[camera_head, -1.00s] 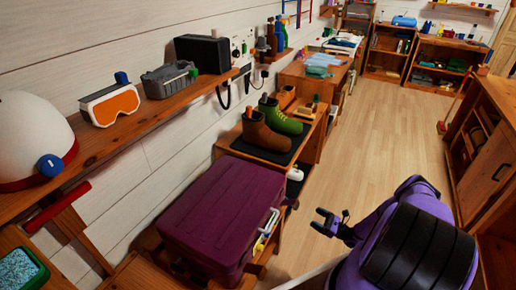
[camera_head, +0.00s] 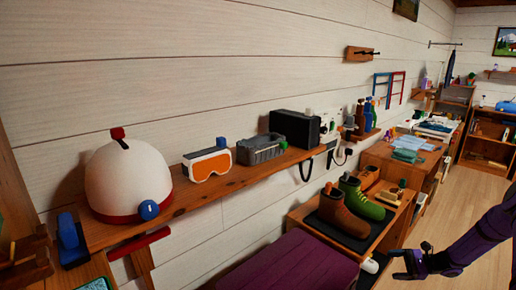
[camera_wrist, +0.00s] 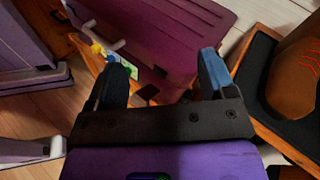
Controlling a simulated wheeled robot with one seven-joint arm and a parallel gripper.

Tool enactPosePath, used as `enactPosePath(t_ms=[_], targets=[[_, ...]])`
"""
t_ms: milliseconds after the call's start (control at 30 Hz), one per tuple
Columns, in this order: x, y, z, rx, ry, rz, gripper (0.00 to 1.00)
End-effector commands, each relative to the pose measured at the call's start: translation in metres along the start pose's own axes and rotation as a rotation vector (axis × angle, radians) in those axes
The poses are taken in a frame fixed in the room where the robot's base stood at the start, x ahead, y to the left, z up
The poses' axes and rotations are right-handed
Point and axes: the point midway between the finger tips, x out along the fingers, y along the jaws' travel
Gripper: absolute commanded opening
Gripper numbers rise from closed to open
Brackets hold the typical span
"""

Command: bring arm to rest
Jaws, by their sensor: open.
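My gripper (camera_head: 410,262) is at the lower right in the head view, at the end of my purple arm. In the wrist view my gripper (camera_wrist: 165,85) has its two blue-tipped fingers spread apart with nothing between them. Beyond the fingers is a purple suitcase (camera_wrist: 190,25). The suitcase (camera_head: 295,264) also shows at the bottom of the head view, left of my gripper, its lower part cut off by the frame.
A wall shelf (camera_head: 195,198) holds a white helmet (camera_head: 128,175), orange goggles (camera_head: 207,164), a grey case (camera_head: 262,150) and a black box (camera_head: 295,128). Brown and green boots (camera_head: 342,208) stand on a dark mat. Free wooden floor (camera_head: 465,200) lies at the right.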

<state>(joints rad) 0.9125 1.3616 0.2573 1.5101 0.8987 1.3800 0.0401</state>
Motion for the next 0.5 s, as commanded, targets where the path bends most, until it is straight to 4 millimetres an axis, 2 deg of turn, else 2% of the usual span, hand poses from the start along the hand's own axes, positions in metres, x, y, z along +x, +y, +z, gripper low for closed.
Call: enactPosePath(t_ms=[33,200,500], targets=[[0.003,-0.010,0.018,-0.026,0.022,0.043,0.77],[0.012,-0.032,0.071,-0.104,0.093,0.179,0.77],[0.033,-0.057,0.168,-0.253,0.222,0.401,0.77]])
